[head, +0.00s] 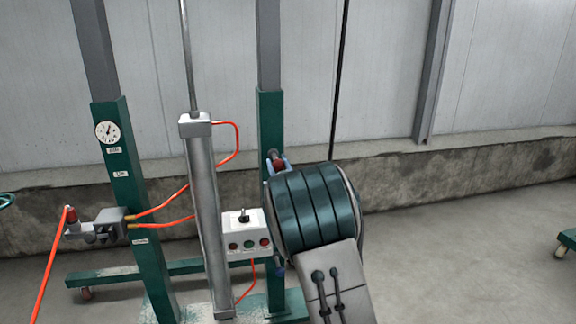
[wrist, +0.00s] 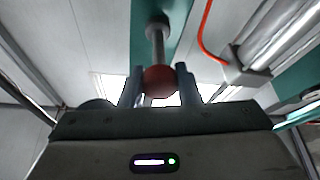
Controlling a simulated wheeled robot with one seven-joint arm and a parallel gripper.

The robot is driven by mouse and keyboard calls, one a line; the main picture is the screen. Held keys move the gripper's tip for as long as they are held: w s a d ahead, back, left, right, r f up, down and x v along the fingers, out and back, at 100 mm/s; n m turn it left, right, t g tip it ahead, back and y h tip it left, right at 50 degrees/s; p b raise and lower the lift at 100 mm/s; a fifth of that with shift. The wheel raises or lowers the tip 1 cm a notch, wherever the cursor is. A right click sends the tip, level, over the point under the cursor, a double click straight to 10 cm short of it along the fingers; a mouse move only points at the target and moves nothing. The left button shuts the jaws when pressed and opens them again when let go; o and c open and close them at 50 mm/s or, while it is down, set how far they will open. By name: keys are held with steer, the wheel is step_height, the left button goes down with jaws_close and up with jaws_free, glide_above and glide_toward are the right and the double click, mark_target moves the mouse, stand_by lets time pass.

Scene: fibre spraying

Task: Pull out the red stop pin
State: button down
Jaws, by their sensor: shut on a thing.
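The red stop pin shows in the wrist view as a red ball knob (wrist: 159,80) on a grey metal shaft that runs up to a green post (wrist: 175,15). My gripper (wrist: 160,88) has one finger on each side of the knob and is shut on it. In the head view the red knob (head: 278,164) shows beside the green post (head: 270,120), with my gripper (head: 277,162) around it. I cannot tell how deep the shaft sits in the post.
A grey cylinder (head: 207,215) with orange hoses stands left of the post. A white control box (head: 246,235) with buttons is close by my arm. A second green post (head: 135,190) carries a gauge. Open floor (head: 460,250) lies to the right.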

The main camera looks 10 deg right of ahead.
steer(key=shift+s+f, duration=0.1)
steer(key=shift+f, duration=0.05)
steer(key=c, duration=1.3)
jaws_free()
steer(key=shift+o, duration=1.2)
steer(key=shift+s, duration=0.15)
steer(key=v, duration=1.3)
steer(key=shift+s+b, duration=0.3)
steer(key=shift+s, duration=0.1)
steer(key=shift+d, duration=0.1)
